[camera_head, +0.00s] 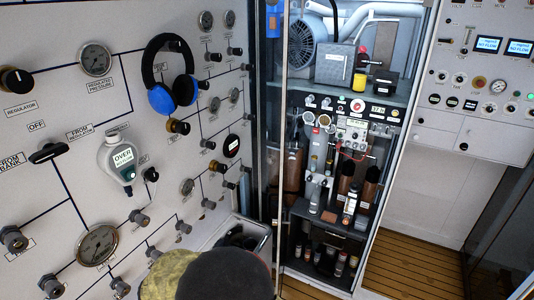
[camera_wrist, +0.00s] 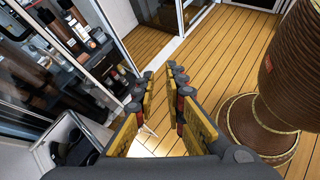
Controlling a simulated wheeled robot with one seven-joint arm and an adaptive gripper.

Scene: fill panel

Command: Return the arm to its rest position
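My gripper (camera_wrist: 162,74) shows in the wrist view with its two yellow and dark fingers apart. Nothing is between the fingers; the wooden floor shows through the gap. The gripper points down toward the floor, with a glass-fronted cabinet to its left and a brown ribbed pedestal (camera_wrist: 290,70) to its right. In the head view a dark rounded shape and a yellowish one rise at the bottom edge; I cannot tell whether the gripper is among them.
The white panel (camera_head: 60,115) with knobs and gauges fills the left of the head view. Blue headphones (camera_head: 172,98) and a grey-white device (camera_head: 118,160) are on it. An equipment cabinet (camera_head: 345,90) stands in the middle. Wooden floor (camera_head: 400,262) is clear at the right.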

